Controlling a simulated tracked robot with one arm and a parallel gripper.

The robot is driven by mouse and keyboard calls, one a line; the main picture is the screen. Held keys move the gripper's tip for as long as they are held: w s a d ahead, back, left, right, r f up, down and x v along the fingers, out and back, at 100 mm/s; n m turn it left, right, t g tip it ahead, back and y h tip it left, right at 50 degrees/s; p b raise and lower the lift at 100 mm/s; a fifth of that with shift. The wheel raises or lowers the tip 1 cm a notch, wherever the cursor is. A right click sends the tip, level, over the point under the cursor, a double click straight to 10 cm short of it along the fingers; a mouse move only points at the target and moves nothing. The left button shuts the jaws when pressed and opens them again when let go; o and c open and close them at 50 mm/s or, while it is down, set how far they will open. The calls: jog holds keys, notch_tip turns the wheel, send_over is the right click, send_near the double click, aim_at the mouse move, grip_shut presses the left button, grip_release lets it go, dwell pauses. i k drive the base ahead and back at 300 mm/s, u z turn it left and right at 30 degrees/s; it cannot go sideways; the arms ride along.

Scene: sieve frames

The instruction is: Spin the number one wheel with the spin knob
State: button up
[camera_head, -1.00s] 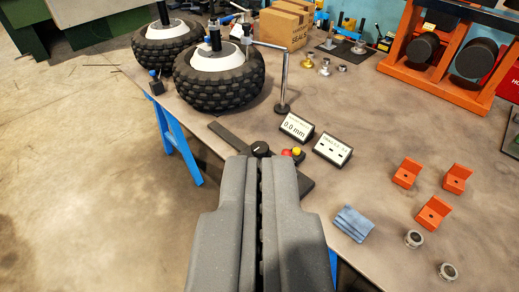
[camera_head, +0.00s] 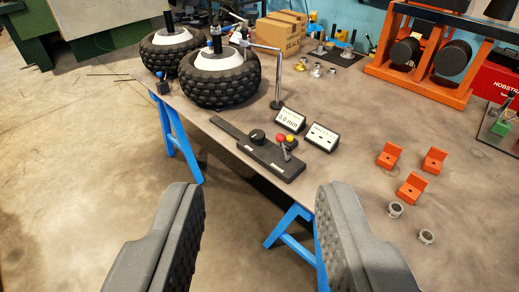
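A black round knob (camera_head: 257,136) sits on a long dark control panel (camera_head: 225,127) along the table's near edge. The panel also has a red button (camera_head: 281,139), a yellow button (camera_head: 290,139) and a grey lever (camera_head: 286,154). Two black-tyred wheels with white hubs stand at the back left: a nearer wheel (camera_head: 220,88) and a farther wheel (camera_head: 161,60). I cannot read a number on either. My gripper (camera_head: 262,190) is open and empty, its fingers wide apart, short of the panel and clear of the knob.
Two small displays (camera_head: 290,120) (camera_head: 321,138) stand behind the panel. A bent metal stand (camera_head: 277,85) rises beside the nearer wheel. Several orange brackets (camera_head: 411,188) and grey rings (camera_head: 395,210) lie at right. An orange rack (camera_head: 415,88) and cardboard boxes (camera_head: 279,35) are at the back.

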aim_at(257, 136)
jog(key=z, duration=0.5)
jog(key=i, duration=1.5)
jog(key=u, duration=0.3)
